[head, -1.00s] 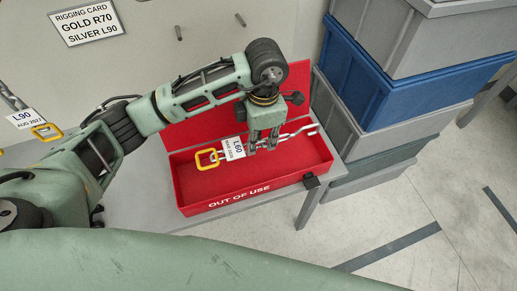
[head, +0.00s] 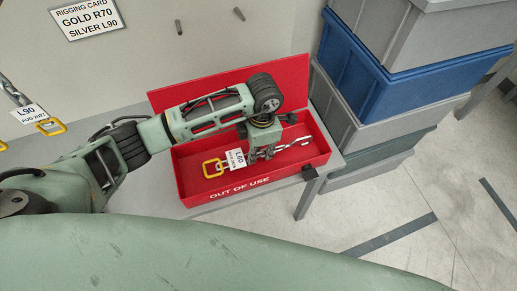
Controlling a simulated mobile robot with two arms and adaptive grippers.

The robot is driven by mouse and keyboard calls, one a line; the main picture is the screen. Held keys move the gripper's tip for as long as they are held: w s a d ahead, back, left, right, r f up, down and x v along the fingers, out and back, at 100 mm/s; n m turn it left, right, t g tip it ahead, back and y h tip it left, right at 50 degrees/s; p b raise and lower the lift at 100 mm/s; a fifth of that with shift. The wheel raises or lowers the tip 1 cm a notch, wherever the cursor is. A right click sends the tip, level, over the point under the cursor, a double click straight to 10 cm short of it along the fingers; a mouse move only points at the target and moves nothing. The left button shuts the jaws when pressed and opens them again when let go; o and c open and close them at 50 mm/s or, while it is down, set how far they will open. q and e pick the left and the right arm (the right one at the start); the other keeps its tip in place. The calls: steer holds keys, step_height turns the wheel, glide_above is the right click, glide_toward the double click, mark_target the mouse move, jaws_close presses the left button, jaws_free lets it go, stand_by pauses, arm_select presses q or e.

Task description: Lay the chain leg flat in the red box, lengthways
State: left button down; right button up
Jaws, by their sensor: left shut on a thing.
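The chain leg (head: 287,147) is a silver chain with a yellow ring (head: 213,169) at its left end and a white tag (head: 237,160) reading L60. It lies lengthways within the walls of the open red box (head: 240,187), which is marked OUT OF USE. My left gripper (head: 261,158) reaches down into the box and is shut on the chain near its middle. Whether the chain touches the box floor is hard to tell. The gripper hides part of the chain. My right gripper is not in view.
The box's red lid (head: 290,82) stands open behind it, and the box is on a grey table (head: 303,200). Stacked grey and blue crates (head: 375,75) stand close at the right. Another chain tagged L90 (head: 27,112) hangs at the left. A rigging card (head: 87,17) is on the back panel.

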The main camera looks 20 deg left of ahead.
mark_target(260, 152)
arm_select(q)
steer(key=shift+f, duration=0.1)
steer(key=c, duration=1.6)
jaws_free()
steer(key=r, duration=0.4)
steer(key=r+b, duration=0.1)
steer(key=r, duration=0.3)
steer(key=r+b, duration=0.1)
steer(key=r, duration=0.3)
steer(key=shift+w+d+r, duration=0.1)
steer(key=shift+d+r, duration=0.05)
steer(key=shift+d, duration=0.1)
